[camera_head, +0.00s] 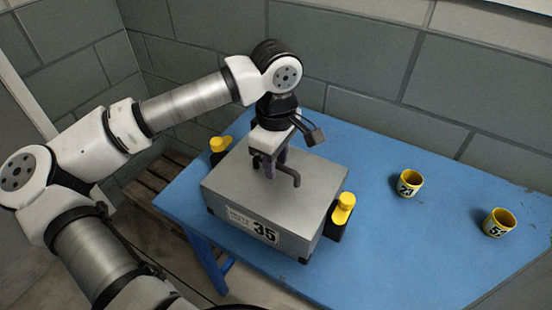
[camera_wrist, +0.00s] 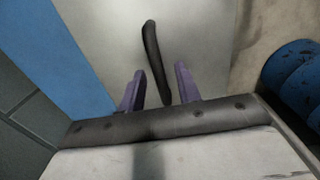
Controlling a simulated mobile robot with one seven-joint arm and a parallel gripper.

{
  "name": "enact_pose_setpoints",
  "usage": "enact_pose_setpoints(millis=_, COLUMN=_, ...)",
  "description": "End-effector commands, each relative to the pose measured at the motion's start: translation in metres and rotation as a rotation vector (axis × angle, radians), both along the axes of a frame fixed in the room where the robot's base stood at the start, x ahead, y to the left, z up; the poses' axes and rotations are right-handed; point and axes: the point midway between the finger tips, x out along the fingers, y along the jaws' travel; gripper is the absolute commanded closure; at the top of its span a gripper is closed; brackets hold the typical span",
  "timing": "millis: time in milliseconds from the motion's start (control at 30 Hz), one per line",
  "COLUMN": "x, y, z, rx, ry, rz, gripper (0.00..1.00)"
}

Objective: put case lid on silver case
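The silver case (camera_head: 225,203) stands on the blue table with a "35" label on its front. Its flat grey top, with a dark bent handle (camera_head: 292,177), looks like the case lid (camera_head: 315,183); I cannot make out a seam between lid and case. My gripper (camera_head: 276,170) is over the top, pointing down beside the handle. In the wrist view, the two purple fingers (camera_wrist: 160,85) are apart, with the handle (camera_wrist: 153,55) running between and beyond them over the grey lid (camera_wrist: 205,50). No finger is clearly touching the handle.
Black objects with yellow tops stand at the case's left (camera_head: 219,146) and right (camera_head: 343,206). Two numbered yellow cups (camera_head: 410,183) (camera_head: 499,223) stand on the right of the blue table (camera_head: 400,260). Table space between is clear. A block wall (camera_head: 360,75) rises behind.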

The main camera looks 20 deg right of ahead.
Motion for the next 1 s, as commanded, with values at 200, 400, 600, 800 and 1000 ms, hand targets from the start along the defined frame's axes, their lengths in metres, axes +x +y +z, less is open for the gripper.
enact_pose_setpoints(millis=200, x=0.000, y=0.000, z=0.000, rx=0.000, ry=0.000, rz=0.000, gripper=0.66)
enact_pose_setpoints(millis=400, x=0.000, y=0.000, z=0.008, rx=-0.001, ry=0.001, rz=0.000, gripper=0.66)
enact_pose_setpoints(millis=600, x=0.001, y=0.000, z=0.042, rx=0.000, ry=-0.005, rz=0.001, gripper=0.66)
enact_pose_setpoints(millis=800, x=0.001, y=0.000, z=0.087, rx=0.000, ry=-0.003, rz=0.003, gripper=0.66)
enact_pose_setpoints(millis=1000, x=0.000, y=0.000, z=0.117, rx=0.000, ry=-0.002, rz=0.000, gripper=0.66)
